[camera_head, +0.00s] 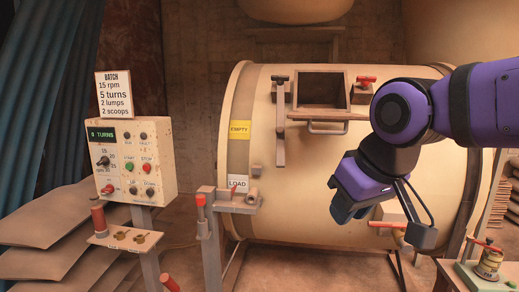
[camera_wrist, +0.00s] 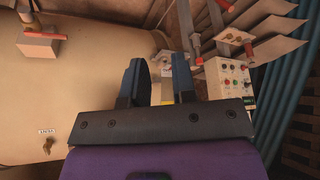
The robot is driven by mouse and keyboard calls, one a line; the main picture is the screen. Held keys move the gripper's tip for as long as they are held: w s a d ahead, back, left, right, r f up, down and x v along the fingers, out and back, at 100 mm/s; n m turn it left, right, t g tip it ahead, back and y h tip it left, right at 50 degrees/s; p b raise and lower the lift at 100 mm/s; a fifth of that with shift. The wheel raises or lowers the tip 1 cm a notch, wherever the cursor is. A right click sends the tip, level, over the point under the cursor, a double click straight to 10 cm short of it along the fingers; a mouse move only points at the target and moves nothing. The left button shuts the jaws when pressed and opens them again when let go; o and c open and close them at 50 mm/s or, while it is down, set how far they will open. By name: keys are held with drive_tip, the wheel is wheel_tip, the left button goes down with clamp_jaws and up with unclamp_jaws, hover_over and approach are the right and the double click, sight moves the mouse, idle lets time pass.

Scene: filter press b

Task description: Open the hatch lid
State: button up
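The hatch (camera_head: 322,90) is a rectangular frame high on the front of the tan drum (camera_head: 350,165). A dark brown area fills it; I cannot tell whether this is a recessed lid or an opening. A metal bar handle (camera_head: 328,128) is at its lower edge. A red-handled latch (camera_head: 365,81) sits on a block at the hatch's right. A long upright bar (camera_head: 280,120) stands at its left. My gripper (camera_head: 352,212) is below and right of the hatch, apart from it. In the wrist view its two dark fingers (camera_wrist: 157,82) are spread with nothing between them.
A control box (camera_head: 135,160) stands left, under a batch sign (camera_head: 115,95). A post with a red grip (camera_head: 203,215) stands before the drum near the LOAD label (camera_head: 238,182). A red-handled valve (camera_head: 388,225) is low right. A bench with a jar (camera_head: 488,262) is at lower right.

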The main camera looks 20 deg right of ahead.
drive_tip(key=w+d+r+m+t+h, duration=0.25)
drive_tip(key=w+d+m+t, duration=0.25)
drive_tip(key=w+d, duration=0.6)
drive_tip(key=m+t+y, duration=0.5)
drive_tip(key=t+y, duration=0.4)
drive_tip(key=t, duration=0.2)
approach(331, 132)
drive_tip(key=x, duration=1)
drive_tip(key=shift+w+d+f, duration=0.15)
drive_tip(key=shift+w, duration=0.1)
clamp_jaws()
